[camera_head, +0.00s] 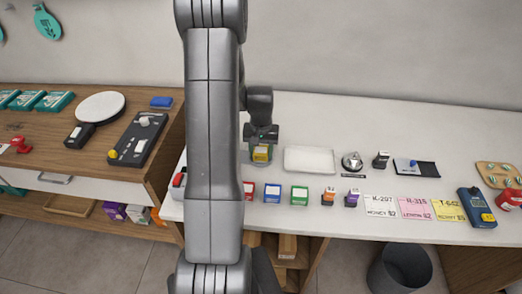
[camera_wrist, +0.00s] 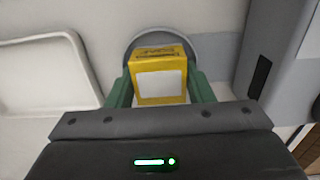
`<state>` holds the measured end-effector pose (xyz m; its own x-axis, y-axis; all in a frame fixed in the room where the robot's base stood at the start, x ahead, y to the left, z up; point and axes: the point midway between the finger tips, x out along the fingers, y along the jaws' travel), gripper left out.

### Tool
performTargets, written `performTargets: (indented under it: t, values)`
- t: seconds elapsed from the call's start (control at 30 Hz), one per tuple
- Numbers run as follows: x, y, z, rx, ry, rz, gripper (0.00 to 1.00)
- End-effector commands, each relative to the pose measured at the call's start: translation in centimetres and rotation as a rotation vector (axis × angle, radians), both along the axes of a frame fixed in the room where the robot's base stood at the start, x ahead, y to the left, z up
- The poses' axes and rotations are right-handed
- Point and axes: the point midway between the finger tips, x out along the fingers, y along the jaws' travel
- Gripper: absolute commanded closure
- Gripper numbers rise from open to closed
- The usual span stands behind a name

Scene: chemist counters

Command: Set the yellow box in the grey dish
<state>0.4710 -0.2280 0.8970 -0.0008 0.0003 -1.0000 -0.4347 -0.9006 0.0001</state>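The yellow box (camera_wrist: 160,82) with a white label sits between the green fingers of my gripper (camera_wrist: 161,90), which close on its two sides. In the head view, my gripper (camera_head: 262,138) points down with the yellow box (camera_head: 261,154) below it. The round grey dish (camera_wrist: 150,36) shows behind and around the box in the wrist view, with its near part hidden by the box and fingers. In the head view the grey dish (camera_head: 246,156) is partly covered by my arm and the box. I cannot tell whether the box touches the dish floor.
A white tray (camera_head: 309,160) lies just right of the dish, with a bell (camera_head: 352,161) beyond it. Red, blue (camera_head: 272,194) and green small boxes stand along the front edge. Price cards (camera_head: 414,208) lie to the right. The counter's back strip is clear.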

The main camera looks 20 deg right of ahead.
Motion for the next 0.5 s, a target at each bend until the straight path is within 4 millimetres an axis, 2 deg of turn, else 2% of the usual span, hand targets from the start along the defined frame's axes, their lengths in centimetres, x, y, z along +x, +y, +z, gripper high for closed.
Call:
performTargets:
  t: [0.23, 0.5]
  values:
    - [0.1, -0.1, 1.4, -0.003, -0.005, 0.000, 0.34]
    - [0.1, -0.1, 6.6, -0.003, -0.007, 0.000, 0.33]
